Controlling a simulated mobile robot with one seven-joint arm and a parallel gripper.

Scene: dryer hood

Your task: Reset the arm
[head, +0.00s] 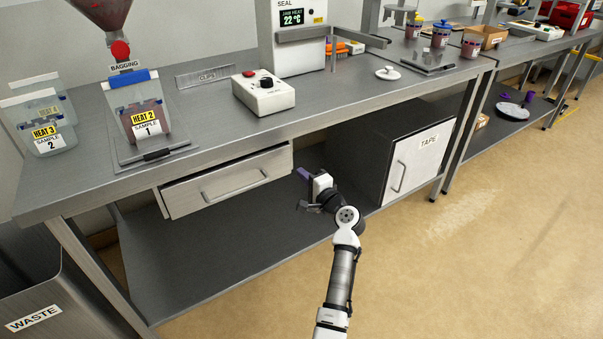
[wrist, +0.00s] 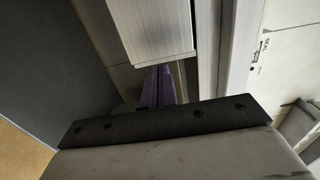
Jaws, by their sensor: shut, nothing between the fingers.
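My arm reaches forward from the bottom of the head view, bent at a white and black joint. My gripper (head: 303,175) is at its far end, below the bench top, in the open gap between the drawer (head: 228,182) and the cabinet labelled TAPE (head: 418,160). Its fingers are purple and hold nothing. In the wrist view the purple fingers (wrist: 156,87) lie close together, partly hidden by the dark plate in front. A pale panel stands just beyond them; I cannot tell whether they touch it.
The steel bench top (head: 215,137) overhangs the gripper's area. A dark lower shelf (head: 215,245) lies beneath. A control box (head: 263,92) and a sample bag (head: 143,112) stand on the bench. A waste bin (head: 35,300) is at lower left. The floor at right is clear.

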